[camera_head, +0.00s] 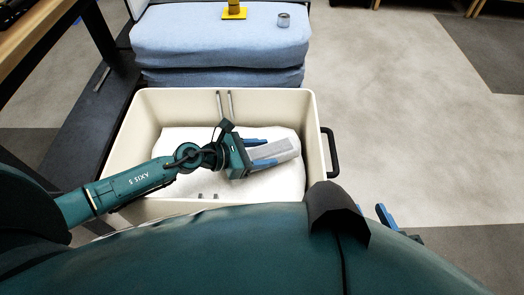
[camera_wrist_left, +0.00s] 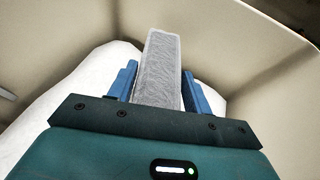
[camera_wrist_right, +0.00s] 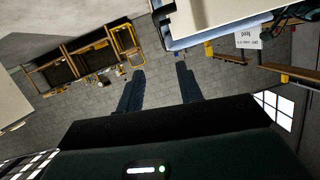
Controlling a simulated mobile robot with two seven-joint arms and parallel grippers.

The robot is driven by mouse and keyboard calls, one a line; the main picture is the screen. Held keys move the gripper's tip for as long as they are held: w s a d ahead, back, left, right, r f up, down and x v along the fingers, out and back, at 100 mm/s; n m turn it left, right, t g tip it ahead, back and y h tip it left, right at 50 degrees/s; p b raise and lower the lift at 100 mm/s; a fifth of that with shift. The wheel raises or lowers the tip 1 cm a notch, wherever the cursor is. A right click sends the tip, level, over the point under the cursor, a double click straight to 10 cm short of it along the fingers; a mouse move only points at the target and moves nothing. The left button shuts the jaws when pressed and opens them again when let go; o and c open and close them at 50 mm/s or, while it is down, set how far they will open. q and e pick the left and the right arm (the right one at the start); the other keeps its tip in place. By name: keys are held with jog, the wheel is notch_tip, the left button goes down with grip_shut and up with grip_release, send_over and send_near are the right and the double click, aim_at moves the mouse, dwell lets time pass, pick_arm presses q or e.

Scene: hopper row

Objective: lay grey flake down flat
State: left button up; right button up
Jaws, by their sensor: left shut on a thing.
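The grey flake (camera_head: 285,149) is a long, light grey block inside a cream bin (camera_head: 318,130). My left gripper (camera_head: 271,151) is shut on the flake, one blue finger on each side. In the left wrist view the flake (camera_wrist_left: 160,65) sticks out well past the fingertips. It is over or on the white material (camera_head: 180,143) in the bin; I cannot tell whether it touches. My right gripper (camera_wrist_right: 160,75) is open and empty, away from the bin; it shows only partly in the head view.
The bin walls stand close around my left gripper, with a dark handle (camera_head: 331,152) on the right. Behind is a blue padded stack (camera_head: 210,40) with a yellow item (camera_head: 234,13) and a small grey cup (camera_head: 283,20) on it. Floor at right is clear.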

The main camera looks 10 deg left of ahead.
pick_arm(q)
jog(key=o, duration=1)
jog(key=shift+c, duration=0.2)
jog(key=shift+r+p, duration=0.4)
jog(key=shift+p, duration=0.1)
jog(key=b+v, duration=0.1)
jog(key=v, duration=1.1)
jog(key=shift+r, duration=0.1)
